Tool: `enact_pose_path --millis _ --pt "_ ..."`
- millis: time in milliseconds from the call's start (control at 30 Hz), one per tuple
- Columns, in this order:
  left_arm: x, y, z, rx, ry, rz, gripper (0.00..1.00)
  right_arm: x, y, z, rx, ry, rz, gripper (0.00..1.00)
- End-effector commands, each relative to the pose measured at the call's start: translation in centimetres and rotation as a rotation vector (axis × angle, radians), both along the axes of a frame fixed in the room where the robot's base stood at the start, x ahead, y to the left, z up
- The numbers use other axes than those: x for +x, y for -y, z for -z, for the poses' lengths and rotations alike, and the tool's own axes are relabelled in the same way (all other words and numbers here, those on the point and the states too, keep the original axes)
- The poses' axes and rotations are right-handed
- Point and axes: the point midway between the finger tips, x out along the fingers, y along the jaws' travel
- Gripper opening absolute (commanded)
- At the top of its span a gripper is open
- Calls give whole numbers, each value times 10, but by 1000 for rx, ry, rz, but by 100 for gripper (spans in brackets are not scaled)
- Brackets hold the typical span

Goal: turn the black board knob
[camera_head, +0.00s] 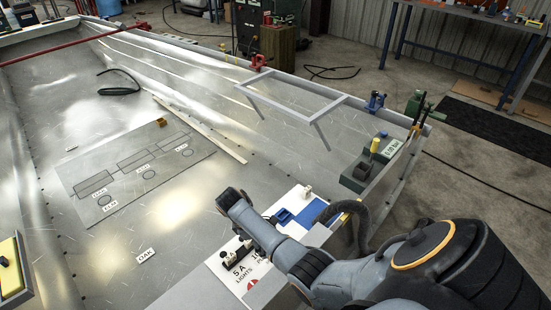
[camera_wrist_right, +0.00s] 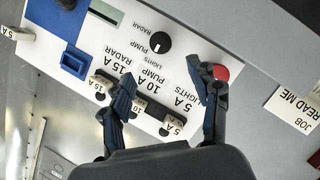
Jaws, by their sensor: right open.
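The black board knob (camera_wrist_right: 160,42) is a round black dial on the white board (camera_wrist_right: 200,30) in the right wrist view. RADAR, PUMP and LIGHTS are printed around it. My right gripper (camera_wrist_right: 168,84) is open and empty, its fingers over the board. The knob lies beyond the fingertips in the picture, apart from them. The right finger overlaps a red round part (camera_wrist_right: 221,72); I cannot tell whether they touch. In the head view my right arm reaches over the white board (camera_head: 205,287) and hides the knob. My left gripper is not in view.
A blue holder (camera_wrist_right: 75,60) stands on the board. A READ ME card (camera_wrist_right: 293,106) lies right. A grey metal frame (camera_head: 292,94) stands beyond the board in the head view.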

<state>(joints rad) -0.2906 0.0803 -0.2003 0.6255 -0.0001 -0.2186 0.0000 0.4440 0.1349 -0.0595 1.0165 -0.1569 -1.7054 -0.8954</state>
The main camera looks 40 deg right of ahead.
Motion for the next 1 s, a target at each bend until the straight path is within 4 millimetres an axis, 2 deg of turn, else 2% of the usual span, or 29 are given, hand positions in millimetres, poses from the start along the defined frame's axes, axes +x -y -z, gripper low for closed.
enact_pose_path --millis 100,200,367,500,700,1000 --pt "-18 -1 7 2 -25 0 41 -8 8 26 -1 -5 2 61" --pt "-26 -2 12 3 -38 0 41 -13 14 47 0 -6 2 61" --pt "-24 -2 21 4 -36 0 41 -21 24 77 -1 -4 1 61" --pt "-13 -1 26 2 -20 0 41 -26 30 96 0 -2 2 61" --pt "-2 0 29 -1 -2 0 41 -29 35 108 0 -1 1 61" --pt "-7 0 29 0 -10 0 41 -30 35 109 0 0 1 61"
